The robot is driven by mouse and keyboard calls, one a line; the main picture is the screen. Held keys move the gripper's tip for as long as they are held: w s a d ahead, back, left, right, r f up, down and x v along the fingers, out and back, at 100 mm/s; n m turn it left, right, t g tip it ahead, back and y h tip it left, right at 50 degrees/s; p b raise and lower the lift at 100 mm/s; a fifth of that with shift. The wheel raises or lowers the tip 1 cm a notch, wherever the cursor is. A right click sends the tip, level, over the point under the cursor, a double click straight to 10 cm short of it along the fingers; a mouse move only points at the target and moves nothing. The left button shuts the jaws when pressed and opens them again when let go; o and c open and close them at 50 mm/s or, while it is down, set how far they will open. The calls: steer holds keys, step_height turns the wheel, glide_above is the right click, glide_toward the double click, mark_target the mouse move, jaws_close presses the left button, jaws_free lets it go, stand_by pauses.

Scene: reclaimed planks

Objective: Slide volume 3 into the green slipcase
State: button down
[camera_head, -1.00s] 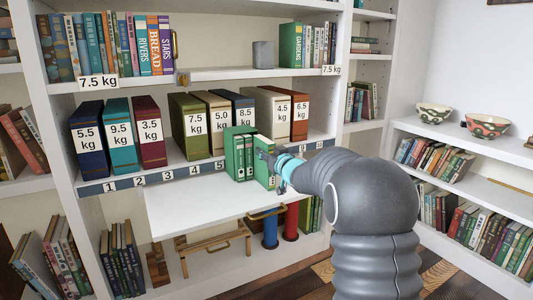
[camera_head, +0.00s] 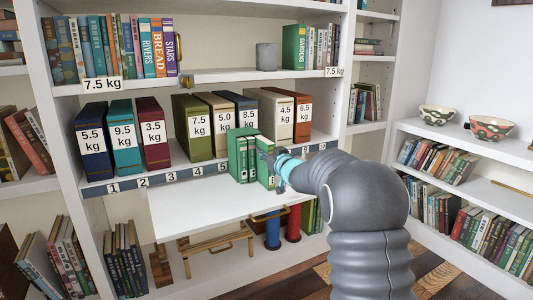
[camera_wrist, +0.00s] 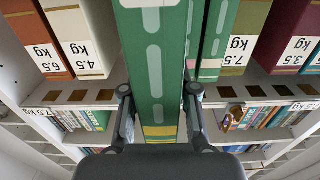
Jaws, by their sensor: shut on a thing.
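The green slipcase (camera_head: 233,160) stands upright in front of the numbered shelf edge, with green book spines showing in it. My gripper (camera_head: 275,163) is shut on a green volume (camera_head: 264,168), which it holds upright just right of the slipcase. The volume's number is too small to read. In the wrist view the held volume (camera_wrist: 154,65) fills the middle, between the two fingers of my gripper (camera_wrist: 158,105). Green spines (camera_wrist: 213,35) show close beside it on the right. I cannot tell whether the volume touches the slipcase.
Weight-labelled binders, such as the olive 7.5 kg one (camera_head: 190,130) and the orange 6.5 kg one (camera_head: 302,118), stand on the shelf behind. A white board (camera_head: 205,208) juts out below and is bare in front. Bowls (camera_head: 491,128) stand on the right shelf.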

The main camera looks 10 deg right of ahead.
steer(key=shift+p+x, duration=0.45)
steer(key=shift+x, duration=0.55)
steer(key=c, duration=0.8)
jaws_free()
steer(key=shift+s, duration=0.1)
steer(key=v, duration=1.2)
steer(key=shift+r, duration=0.1)
